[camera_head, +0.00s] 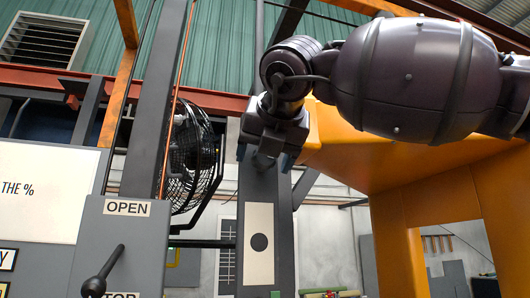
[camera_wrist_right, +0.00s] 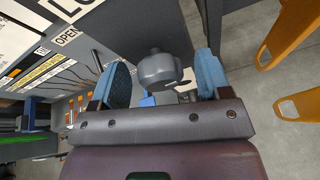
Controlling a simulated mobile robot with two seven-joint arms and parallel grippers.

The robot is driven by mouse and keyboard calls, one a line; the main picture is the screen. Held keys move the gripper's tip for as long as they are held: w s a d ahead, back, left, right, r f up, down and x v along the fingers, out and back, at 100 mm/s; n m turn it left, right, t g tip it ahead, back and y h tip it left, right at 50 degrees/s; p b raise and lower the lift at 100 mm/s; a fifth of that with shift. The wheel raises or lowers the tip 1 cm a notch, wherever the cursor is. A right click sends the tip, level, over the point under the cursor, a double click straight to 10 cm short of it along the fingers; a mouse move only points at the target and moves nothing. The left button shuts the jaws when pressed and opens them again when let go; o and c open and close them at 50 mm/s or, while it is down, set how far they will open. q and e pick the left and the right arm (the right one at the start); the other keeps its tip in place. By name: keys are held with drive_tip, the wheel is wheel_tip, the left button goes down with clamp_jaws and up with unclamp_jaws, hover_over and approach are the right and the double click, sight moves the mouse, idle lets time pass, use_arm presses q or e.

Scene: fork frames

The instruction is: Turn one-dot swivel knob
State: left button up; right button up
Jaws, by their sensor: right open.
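A white plate with one black dot (camera_head: 259,242) is on a grey upright post in the head view. My right gripper (camera_head: 264,157) is above this plate, in front of the post, with its fingers pointing down and apart. In the right wrist view a grey rounded knob (camera_wrist_right: 159,69) shows in the gap between the two blue fingertips of my right gripper (camera_wrist_right: 165,78). The gap around the knob is clear on both sides, and neither finger appears to touch it. How deep the knob sits between the fingers is hard to tell. My left gripper is not in view.
A grey box with a black lever (camera_head: 98,284) and an OPEN label (camera_head: 127,207) stands at the left. A black fan (camera_head: 192,155) is left of the post. An orange frame (camera_head: 400,190) stands at the right, behind my right arm.

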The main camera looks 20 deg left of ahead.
drive_tip(key=c, duration=0.9)
